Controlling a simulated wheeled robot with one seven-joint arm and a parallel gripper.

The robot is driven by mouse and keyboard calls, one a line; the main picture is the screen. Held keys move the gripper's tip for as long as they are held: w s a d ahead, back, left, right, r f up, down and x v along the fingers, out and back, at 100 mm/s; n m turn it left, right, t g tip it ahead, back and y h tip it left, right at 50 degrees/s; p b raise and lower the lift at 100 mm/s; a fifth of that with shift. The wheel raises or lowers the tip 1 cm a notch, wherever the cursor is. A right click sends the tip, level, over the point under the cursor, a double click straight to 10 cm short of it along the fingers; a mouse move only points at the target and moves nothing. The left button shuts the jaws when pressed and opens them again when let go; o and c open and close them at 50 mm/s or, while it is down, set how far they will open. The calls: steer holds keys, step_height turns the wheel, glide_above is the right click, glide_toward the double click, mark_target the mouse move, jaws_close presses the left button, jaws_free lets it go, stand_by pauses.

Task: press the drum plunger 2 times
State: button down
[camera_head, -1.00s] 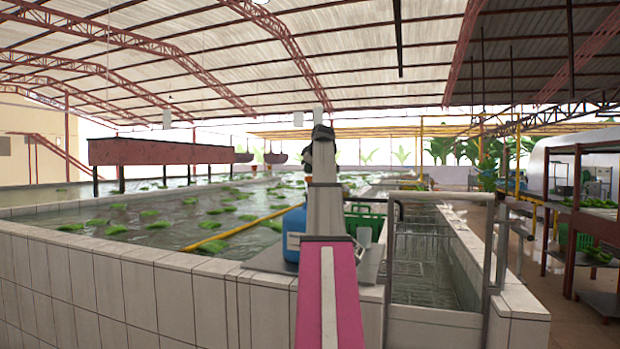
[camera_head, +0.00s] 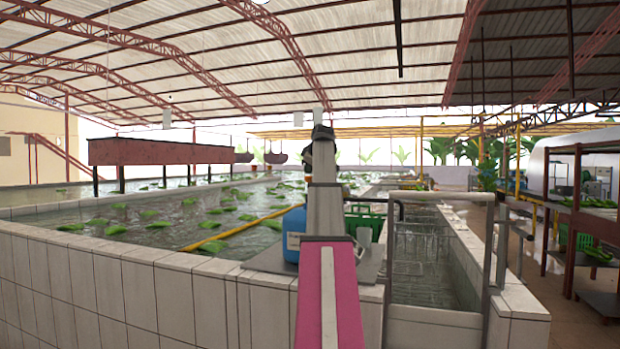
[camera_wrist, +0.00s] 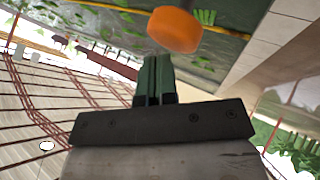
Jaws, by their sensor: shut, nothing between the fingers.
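An orange round knob (camera_wrist: 175,30), which looks like the drum plunger's top, shows in the wrist view just beyond and slightly right of my fingertips. My gripper (camera_wrist: 154,62) is shut and empty, its dark green fingers together. A gap seems to lie between the fingers and the knob, but I cannot tell its size. A blue container (camera_head: 293,235) with a white label stands on the ledge in the head view, partly behind my arm. My arm hides my gripper in that view. I cannot tell whether the knob belongs to the blue container.
A tiled wall (camera_head: 120,280) borders the water tank (camera_head: 160,225) with floating green bunches. A yellow pole (camera_head: 240,232) crosses the water. A green crate (camera_head: 365,222) sits right of my arm. A metal rail (camera_head: 440,197) stands at the right channel. A rack (camera_head: 577,215) is far right.

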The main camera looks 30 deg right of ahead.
steer(key=shift+f, duration=0.15)
stand_by(0.4)
steer(key=shift+f, duration=1.3)
stand_by(1.1)
steer(key=shift+r, duration=1.45)
steer(key=shift+r, duration=3.05)
